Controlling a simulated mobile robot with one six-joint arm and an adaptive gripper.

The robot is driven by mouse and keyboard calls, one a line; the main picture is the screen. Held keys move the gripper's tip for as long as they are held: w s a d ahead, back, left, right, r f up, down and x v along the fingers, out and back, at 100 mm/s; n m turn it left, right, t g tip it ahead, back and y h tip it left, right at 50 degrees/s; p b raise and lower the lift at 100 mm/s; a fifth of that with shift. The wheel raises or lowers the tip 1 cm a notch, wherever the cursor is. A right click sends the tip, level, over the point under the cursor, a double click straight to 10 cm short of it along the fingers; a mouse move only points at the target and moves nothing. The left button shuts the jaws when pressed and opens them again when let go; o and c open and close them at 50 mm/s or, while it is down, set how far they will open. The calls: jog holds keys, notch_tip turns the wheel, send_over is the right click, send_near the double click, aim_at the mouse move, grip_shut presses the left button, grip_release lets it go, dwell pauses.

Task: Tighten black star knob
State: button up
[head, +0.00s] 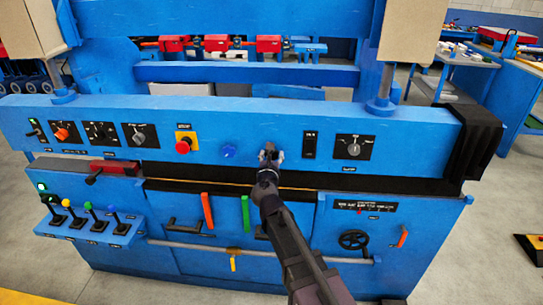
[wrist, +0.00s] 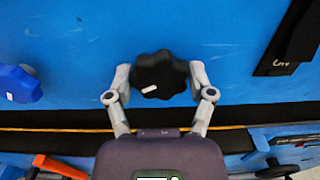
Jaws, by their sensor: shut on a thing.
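The black star knob (wrist: 158,72) is on the blue front panel of the machine, with a small white mark on its face. In the wrist view my gripper (wrist: 160,82) has one finger on each side of the knob, and the fingertips are against its lobes. In the head view my gripper (head: 271,156) reaches the panel right of the blue knob and mostly hides the black knob.
A blue knob (head: 228,151) is to the left and also shows in the wrist view (wrist: 20,84). A red emergency button (head: 183,146) is further left. A black switch plate (head: 311,145) and a rotary dial (head: 354,147) are to the right. A dark slot with a yellow line runs below.

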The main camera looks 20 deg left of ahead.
jog(key=shift+m, duration=0.3)
jog(key=m, duration=0.5)
jog(key=shift+a, duration=0.1)
jog(key=m, duration=0.5)
jog(key=shift+a+r+m, duration=0.1)
jog(key=shift+m, duration=0.2)
jog(key=m, duration=0.6)
jog(key=shift+r, duration=0.1)
jog(key=m, duration=0.6)
jog(key=shift+w, duration=0.1)
jog(key=o, duration=1.1)
